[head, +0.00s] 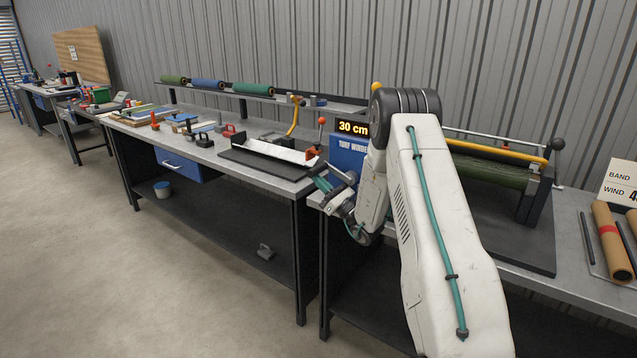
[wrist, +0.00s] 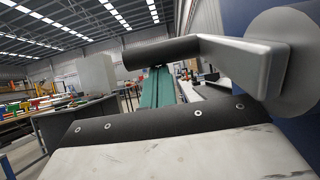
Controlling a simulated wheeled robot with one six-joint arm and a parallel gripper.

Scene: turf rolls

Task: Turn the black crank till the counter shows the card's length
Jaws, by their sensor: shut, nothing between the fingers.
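The crank with its black handle (wrist: 162,51) and grey arm (wrist: 235,62) crosses the top of the wrist view. In the head view a grey bar that looks like its arm (head: 341,173) shows beside my wrist. My gripper (wrist: 157,72) is shut and empty, its teal fingers pointing at the handle; whether they touch it I cannot tell. In the head view my gripper (head: 322,184) is small, left of the blue turf winder (head: 345,157). The counter (head: 352,127) reads 30 cm. The card (head: 620,183) at the right edge shows "BAND" and "WIND 4", the rest cut off.
A green turf roll (head: 490,171) lies in the winder, partly behind my arm. A red-knobbed lever (head: 321,122) and a white tray (head: 277,150) are to the left. Brown tubes (head: 612,238) lie at right.

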